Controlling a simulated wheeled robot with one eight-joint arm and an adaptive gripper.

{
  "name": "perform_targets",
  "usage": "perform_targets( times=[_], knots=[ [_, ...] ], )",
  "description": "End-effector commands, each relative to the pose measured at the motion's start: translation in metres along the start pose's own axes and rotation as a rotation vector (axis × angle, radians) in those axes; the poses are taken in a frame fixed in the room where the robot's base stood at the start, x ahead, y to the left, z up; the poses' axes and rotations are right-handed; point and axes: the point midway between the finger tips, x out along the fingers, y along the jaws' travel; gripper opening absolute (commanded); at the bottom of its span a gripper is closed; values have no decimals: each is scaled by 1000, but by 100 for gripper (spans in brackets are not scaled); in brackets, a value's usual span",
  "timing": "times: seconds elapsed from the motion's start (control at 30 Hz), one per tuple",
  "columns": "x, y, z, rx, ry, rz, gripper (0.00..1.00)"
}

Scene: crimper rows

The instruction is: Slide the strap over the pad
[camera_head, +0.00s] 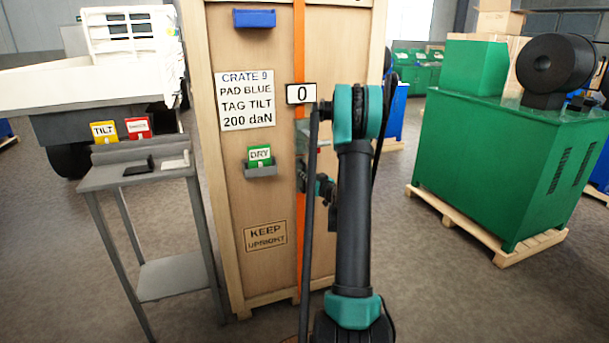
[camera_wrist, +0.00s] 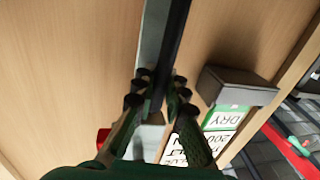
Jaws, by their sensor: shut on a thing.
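An orange strap (camera_head: 299,45) runs down the front of the wooden crate (camera_head: 230,215). A blue pad (camera_head: 254,18) sits high on the crate, left of the strap and apart from it. My gripper (camera_head: 309,180) is in front of the strap at mid height, below the pad and mostly hidden by my arm. In the wrist view my gripper (camera_wrist: 155,90) is shut on a long narrow band that looks dark there. It seems to be the strap (camera_wrist: 174,40) seen nearly edge-on; its colour is unclear. The pad is outside the wrist view.
A crate sign (camera_head: 248,100) reads pad blue, tag tilt. A green DRY card (camera_head: 259,155) stands in a holder on the crate. A grey stand (camera_head: 150,180) at left carries yellow TILT (camera_head: 103,131) and red (camera_head: 138,127) cards. A green machine (camera_head: 500,150) stands at right.

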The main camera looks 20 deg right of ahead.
Motion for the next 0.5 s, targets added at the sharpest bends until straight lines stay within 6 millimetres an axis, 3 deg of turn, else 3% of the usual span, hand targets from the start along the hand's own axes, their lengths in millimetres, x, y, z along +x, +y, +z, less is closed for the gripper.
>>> perform_targets(
  times=[0.17,0.5],
  knots=[
    [-4,22,0,0,0,6,0],
    [-23,113,0,0,0,6,0]
  ],
)
